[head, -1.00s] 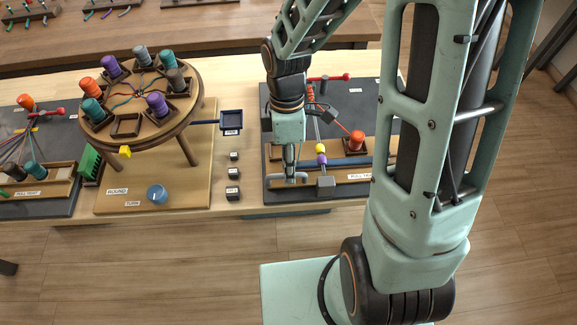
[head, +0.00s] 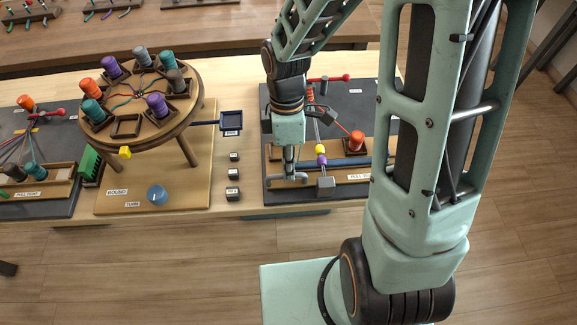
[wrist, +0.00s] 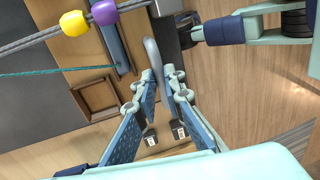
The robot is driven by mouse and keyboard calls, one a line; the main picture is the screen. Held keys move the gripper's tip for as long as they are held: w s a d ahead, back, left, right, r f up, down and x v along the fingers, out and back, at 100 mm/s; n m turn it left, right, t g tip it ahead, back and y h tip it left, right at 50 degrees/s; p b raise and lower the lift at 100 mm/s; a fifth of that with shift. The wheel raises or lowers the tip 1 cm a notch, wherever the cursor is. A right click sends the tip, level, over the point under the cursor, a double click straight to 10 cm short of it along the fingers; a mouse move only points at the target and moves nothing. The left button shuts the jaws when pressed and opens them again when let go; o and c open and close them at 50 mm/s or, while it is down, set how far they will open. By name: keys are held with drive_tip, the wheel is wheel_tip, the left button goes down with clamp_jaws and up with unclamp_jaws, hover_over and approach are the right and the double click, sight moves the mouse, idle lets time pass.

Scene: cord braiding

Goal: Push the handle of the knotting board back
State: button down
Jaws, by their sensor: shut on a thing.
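The knotting board (head: 277,194) at the right of the bench is a dark base with wooden rails and a blue bar (head: 348,161). Its grey rounded handle (wrist: 152,50) shows in the wrist view between my fingertips. My gripper (wrist: 156,78) points down at the board's front left part and is shut on the handle. In the head view my gripper (head: 290,176) hides much of the handle. A yellow bead (wrist: 73,22) and a purple bead (wrist: 105,12) sit on grey cords beside it.
A grey block (head: 326,186) sits right of my gripper. A round braiding stand (head: 127,125) with several spools is to the left, with small dark cubes (head: 233,175) between. Open floor lies in front.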

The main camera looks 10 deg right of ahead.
drive_tip(key=w, duration=0.5)
drive_tip(key=shift+r, duration=0.1)
drive_tip(key=c, duration=2)
unclamp_jaws()
drive_tip(key=shift+w, duration=0.1)
drive_tip(key=r, duration=0.4)
drive_tip(key=w+r, duration=0.1)
drive_tip(key=r, duration=0.3)
drive_tip(key=w+r, duration=0.1)
drive_tip(key=r, duration=0.2)
drive_tip(key=shift+d+r, duration=0.1)
drive_tip(key=shift+r, duration=0.3)
